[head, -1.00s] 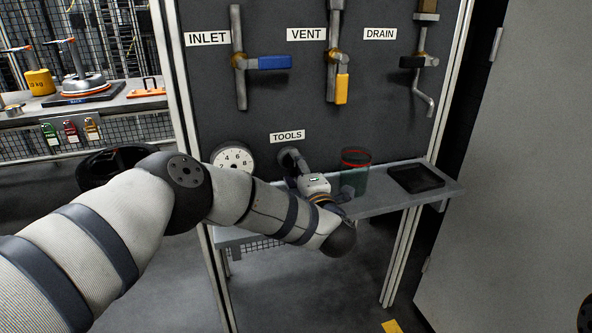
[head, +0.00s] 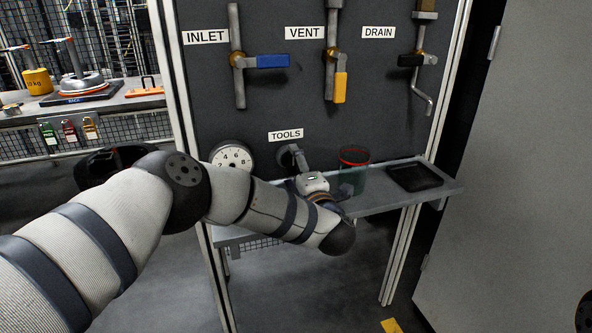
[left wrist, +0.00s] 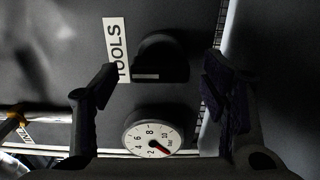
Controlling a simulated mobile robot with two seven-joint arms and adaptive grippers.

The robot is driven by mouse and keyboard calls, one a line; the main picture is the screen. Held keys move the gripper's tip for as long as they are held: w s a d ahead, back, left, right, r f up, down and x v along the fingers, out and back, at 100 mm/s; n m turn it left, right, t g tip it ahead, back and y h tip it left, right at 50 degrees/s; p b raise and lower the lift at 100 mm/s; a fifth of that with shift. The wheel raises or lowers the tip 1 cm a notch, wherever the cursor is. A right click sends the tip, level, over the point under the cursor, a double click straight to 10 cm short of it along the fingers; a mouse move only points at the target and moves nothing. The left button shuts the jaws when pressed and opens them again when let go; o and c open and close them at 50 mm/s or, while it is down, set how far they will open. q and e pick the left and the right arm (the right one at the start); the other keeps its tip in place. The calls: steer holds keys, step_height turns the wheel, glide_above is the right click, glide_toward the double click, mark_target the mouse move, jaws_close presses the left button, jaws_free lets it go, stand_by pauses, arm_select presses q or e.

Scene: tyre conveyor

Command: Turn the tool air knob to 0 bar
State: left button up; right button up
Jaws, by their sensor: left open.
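The tool air knob (left wrist: 160,58) is a dark rounded knob beside the TOOLS label (left wrist: 116,50). In the head view the knob (head: 287,156) sits on the dark panel under that label, partly hidden by my gripper. My left gripper (left wrist: 160,70) is open, with one finger on each side of the knob in the left wrist view; I cannot tell whether they touch it. In the head view the left gripper (head: 298,165) reaches up to the knob. The white round gauge (left wrist: 153,138) has a red needle pointing lower right; its exact reading is unclear. My right gripper is not in view.
The INLET valve (head: 262,62), VENT valve (head: 340,86) and DRAIN valve (head: 412,60) are higher on the panel.

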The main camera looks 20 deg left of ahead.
arm_select(q)
steer(key=v, duration=1.2)
steer(key=s+d+f+m+g+h+p, duration=0.1)
steer(key=s+d+f+m+h, duration=0.2)
steer(key=f+m, duration=0.35)
steer(key=s+d+f+m+h, duration=0.1)
steer(key=s+f+m+h, duration=0.2)
steer(key=f+m+h, duration=0.3)
steer(key=s+a+f+m+g+h, duration=0.25)
steer(key=s+f+m+g, duration=0.35)
steer(key=s+f, duration=0.65)
steer(key=s+a+m+g, duration=0.3)
steer(key=s+a+g, duration=0.2)
steer(key=s, duration=1)
steer(key=s+a+m+g+y+p, duration=0.1)
steer(key=s+a+m+g, duration=0.2)
steer(key=s, duration=1.3)
steer(key=a+g, duration=0.2)
steer(key=a, duration=0.2)
steer(key=shift+r+g, duration=0.2)
steer(key=shift+g, duration=0.1)
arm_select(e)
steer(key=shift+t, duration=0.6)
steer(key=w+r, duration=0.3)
